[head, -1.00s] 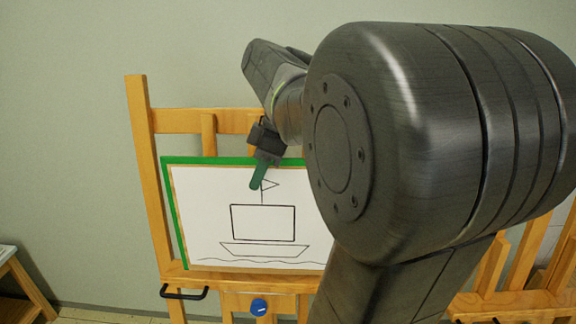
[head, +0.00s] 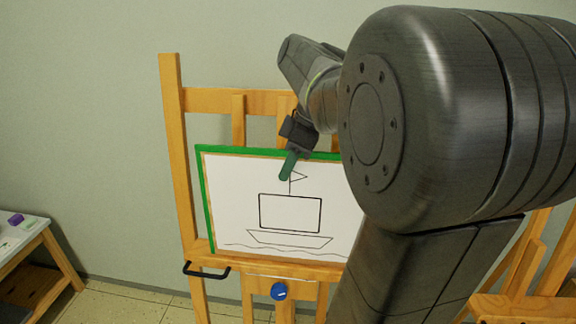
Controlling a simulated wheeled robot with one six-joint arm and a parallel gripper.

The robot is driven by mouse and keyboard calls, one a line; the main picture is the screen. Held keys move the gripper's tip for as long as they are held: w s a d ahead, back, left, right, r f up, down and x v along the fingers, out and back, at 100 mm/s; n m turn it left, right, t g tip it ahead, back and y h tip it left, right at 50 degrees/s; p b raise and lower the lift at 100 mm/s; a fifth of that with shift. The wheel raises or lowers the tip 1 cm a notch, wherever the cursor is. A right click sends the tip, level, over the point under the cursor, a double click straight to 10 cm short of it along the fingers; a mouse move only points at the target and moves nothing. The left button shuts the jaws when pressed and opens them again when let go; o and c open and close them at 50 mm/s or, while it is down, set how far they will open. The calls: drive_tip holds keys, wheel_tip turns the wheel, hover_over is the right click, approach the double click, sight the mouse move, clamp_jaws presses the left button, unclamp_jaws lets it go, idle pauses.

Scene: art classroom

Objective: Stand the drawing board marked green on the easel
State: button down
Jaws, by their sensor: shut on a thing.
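The drawing board (head: 225,212) has a green border and a white sheet with a line drawing of a boat. It stands upright, slightly tilted in the picture, in front of the wooden easel (head: 177,150), with its lower edge at the easel's ledge (head: 215,257). I cannot tell whether it bears fully on the ledge. My gripper (head: 289,164) is shut on the board's top edge, with a green finger in front of the sheet. My arm hides the board's right side and part of the easel.
A low table (head: 30,235) with a purple item (head: 15,219) stands at the left. Another wooden easel (head: 520,290) is at the right, partly behind my arm. A black handle (head: 206,269) and a blue knob (head: 278,291) are on the easel's front. Floor shows between table and easel.

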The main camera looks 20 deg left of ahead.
drive_tip(key=c, duration=1.5)
unclamp_jaws()
drive_tip(key=shift+o, duration=0.6)
drive_tip(key=o, duration=0.3)
drive_tip(key=shift+r, duration=0.1)
wheel_tip(320, 180, up, 7)
drive_tip(key=w+p, duration=0.1)
drive_tip(key=p, duration=0.5)
drive_tip(key=shift+r+p, duration=0.15)
drive_tip(key=shift+p, duration=0.2)
drive_tip(key=shift+w+a, duration=0.1)
